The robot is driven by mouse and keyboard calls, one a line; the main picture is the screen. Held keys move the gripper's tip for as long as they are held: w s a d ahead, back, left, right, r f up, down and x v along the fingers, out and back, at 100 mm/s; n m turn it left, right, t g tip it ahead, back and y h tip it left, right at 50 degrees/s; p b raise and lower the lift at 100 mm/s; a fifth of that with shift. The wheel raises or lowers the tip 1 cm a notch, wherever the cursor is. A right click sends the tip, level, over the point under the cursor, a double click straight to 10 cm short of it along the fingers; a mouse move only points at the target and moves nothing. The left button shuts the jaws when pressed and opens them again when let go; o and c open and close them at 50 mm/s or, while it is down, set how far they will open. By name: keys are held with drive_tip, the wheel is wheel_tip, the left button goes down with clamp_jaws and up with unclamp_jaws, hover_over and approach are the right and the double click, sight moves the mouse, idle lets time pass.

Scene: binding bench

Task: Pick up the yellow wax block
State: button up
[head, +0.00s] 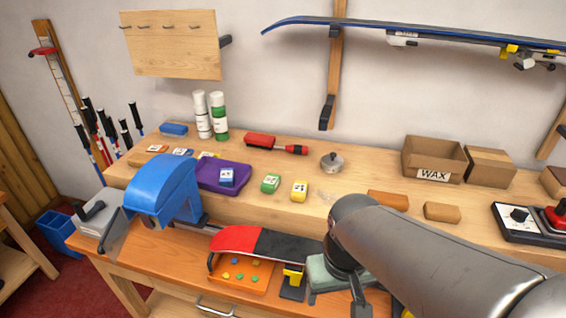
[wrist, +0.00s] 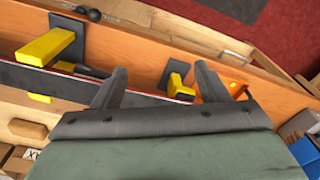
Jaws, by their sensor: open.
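The yellow wax block (head: 300,190), with a white label on top, stands on the wooden bench behind the ski, right of a green wax block (head: 270,183). I cannot make it out in the wrist view; the yellow pieces there look like parts of the ski vise. My gripper (wrist: 160,88) is open, with nothing between its fingers, over the ski and the orange front shelf. In the head view it is nearer to me than the yellow block, below and right of it, and my arm partly hides it.
A red-tipped ski (head: 237,240) lies in a vise with a yellow clamp (head: 293,275). Brown blocks (head: 388,200) and a WAX box (head: 433,160) are right. Bench around the yellow block is clear.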

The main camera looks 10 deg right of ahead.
drive_tip(key=w+d+r+m+b, duration=0.1)
drive_tip(key=w+r, duration=0.2)
drive_tip(key=w, duration=0.7)
drive_tip(key=w+r+m+b, duration=0.1)
drive_tip(key=w+r, duration=0.3)
drive_tip(key=w, duration=0.7)
drive_tip(key=m+p, duration=0.1)
drive_tip(key=m, duration=0.2)
hover_over(299, 188)
drive_tip(key=shift+t+h, duration=0.4)
wheel_tip(299, 188, down, 12)
drive_tip(key=shift+f+p, duration=0.9)
drive_tip(key=shift+f, duration=1.8)
drive_tip(key=c, duration=1.1)
